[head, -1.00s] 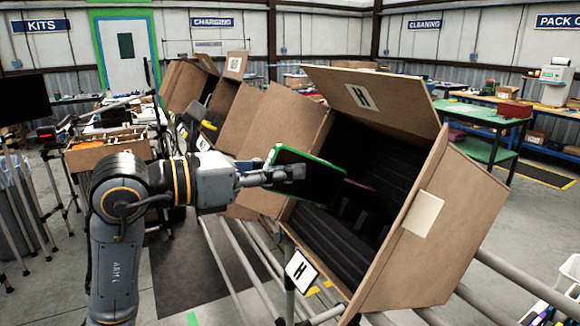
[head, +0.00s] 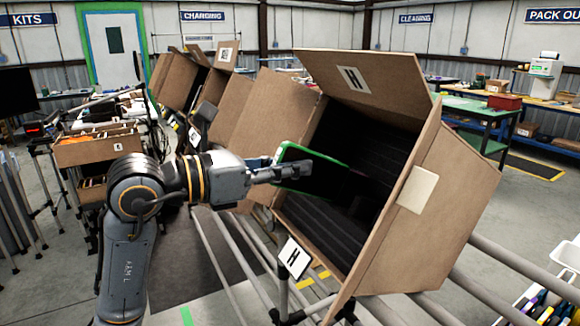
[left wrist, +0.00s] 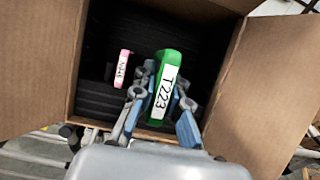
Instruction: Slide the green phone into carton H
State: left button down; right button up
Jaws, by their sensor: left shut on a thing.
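The green phone (head: 290,153) has a green edge and a dark face. My left gripper (head: 285,171) is shut on it at the mouth of carton H (head: 440,235), a tilted open cardboard box with an H on its raised flap. In the left wrist view the phone (left wrist: 163,85), labelled T223, stands on edge between the fingers of my left gripper (left wrist: 155,115), with the black, ridged carton inside beyond it. A pink-edged item (left wrist: 123,68) with a white label is inside the carton, left of the phone and apart from it. My right gripper is not in view.
An H sign (head: 294,258) stands at the carton's lower front edge. Carton H rests on rails of grey pipes (head: 500,262). More tilted cartons (head: 205,85) stand in a row behind to the left. Side flaps spread beside the opening.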

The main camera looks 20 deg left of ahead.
aim_at(308, 195)
pick_arm(q)
jog(key=shift+w+d+f, duration=0.1)
jog(key=shift+w, duration=0.1)
dwell(0.5)
jog(key=shift+w+d+f, duration=0.1)
jog(key=shift+w, duration=0.05)
dwell(0.4)
jog(key=shift+d, duration=0.1)
jog(key=shift+w+d+f+b, duration=0.4)
jog(key=shift+w+d+f, duration=0.15)
jog(key=shift+w, duration=0.25)
jog(key=shift+w+d, duration=0.1)
jog(key=shift+w+d+f, duration=0.1)
dwell(0.4)
